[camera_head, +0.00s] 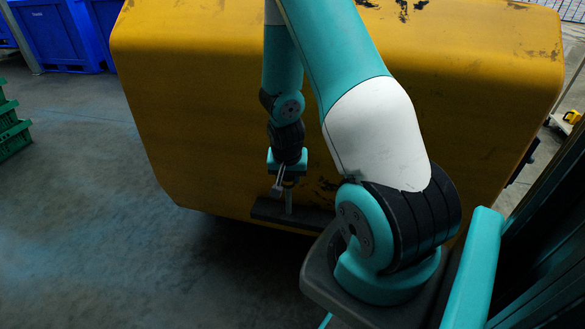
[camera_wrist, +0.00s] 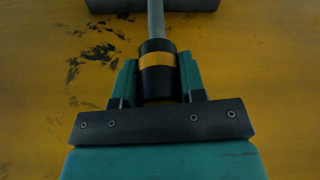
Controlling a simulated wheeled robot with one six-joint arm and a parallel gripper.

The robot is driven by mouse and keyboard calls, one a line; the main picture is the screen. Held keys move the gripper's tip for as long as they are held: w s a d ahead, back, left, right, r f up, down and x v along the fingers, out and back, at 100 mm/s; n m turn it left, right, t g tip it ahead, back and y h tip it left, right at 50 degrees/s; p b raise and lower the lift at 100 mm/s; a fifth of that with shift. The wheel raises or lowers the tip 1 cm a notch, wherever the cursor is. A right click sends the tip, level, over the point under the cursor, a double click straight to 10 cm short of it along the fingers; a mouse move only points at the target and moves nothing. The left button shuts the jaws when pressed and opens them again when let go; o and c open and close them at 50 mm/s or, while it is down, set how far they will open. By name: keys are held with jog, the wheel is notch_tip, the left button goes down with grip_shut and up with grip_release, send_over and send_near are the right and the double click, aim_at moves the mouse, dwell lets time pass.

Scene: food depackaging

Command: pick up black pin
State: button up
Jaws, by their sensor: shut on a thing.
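The black pin (camera_wrist: 157,88) shows in the wrist view as a black cylinder with a yellow band. It sits between the two green fingers of my gripper (camera_wrist: 159,72), which is shut on it. A grey rod (camera_wrist: 156,22) runs from the pin's far end to a dark bar (camera_wrist: 108,5) at the top edge. In the head view, my gripper (camera_head: 286,183) is low in front of a large yellow surface, with the dark bar (camera_head: 268,211) just below it. The pin is too small and dark to make out there.
The large yellow body (camera_head: 190,110) fills the middle of the head view behind my arm. Blue bins (camera_head: 62,35) stand at the far left and green crates (camera_head: 10,125) at the left edge. The grey floor (camera_head: 90,240) at left is clear.

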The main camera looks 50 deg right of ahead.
jog(key=s+a, duration=0.1)
jog(key=a, duration=0.2)
jog(key=s+a+p, duration=0.1)
jog(key=a, duration=0.2)
jog(key=s+a+p, duration=0.1)
jog(key=s+a, duration=0.1)
jog(key=a, duration=0.1)
jog(key=shift+a+r, duration=0.35)
jog(key=shift+s+a+f+p, duration=0.1)
jog(key=shift+s+a+p, duration=0.3)
jog(key=shift+p, duration=0.8)
jog(key=shift+a+f+p, duration=0.25)
jog(key=shift+a+p, duration=0.1)
jog(key=shift+a, duration=0.15)
